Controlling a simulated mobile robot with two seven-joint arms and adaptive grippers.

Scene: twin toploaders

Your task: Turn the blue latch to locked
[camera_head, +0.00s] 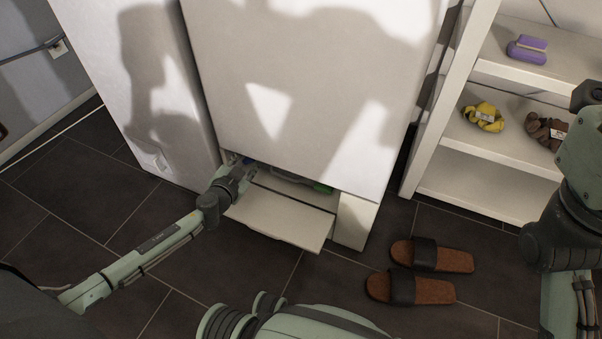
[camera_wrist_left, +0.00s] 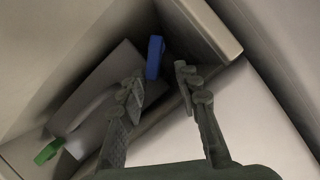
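The blue latch (camera_wrist_left: 154,57) is a small upright lever inside the open lower compartment, seen in the left wrist view. My left gripper (camera_wrist_left: 158,76) is open, with one finger on each side of the line to the latch. The latch stands just beyond the fingertips; I cannot tell whether either finger touches it. In the head view my left gripper (camera_head: 243,166) reaches into the compartment's left end, and the latch is mostly hidden there. My right arm is at the right edge, but its gripper is not in view.
The compartment's flap (camera_head: 280,218) hangs open under the white machine (camera_head: 300,80). A grey part with a green end (camera_wrist_left: 48,152) lies beside the latch. Brown slippers (camera_head: 432,256) lie on the floor. A shelf (camera_head: 480,190) stands right.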

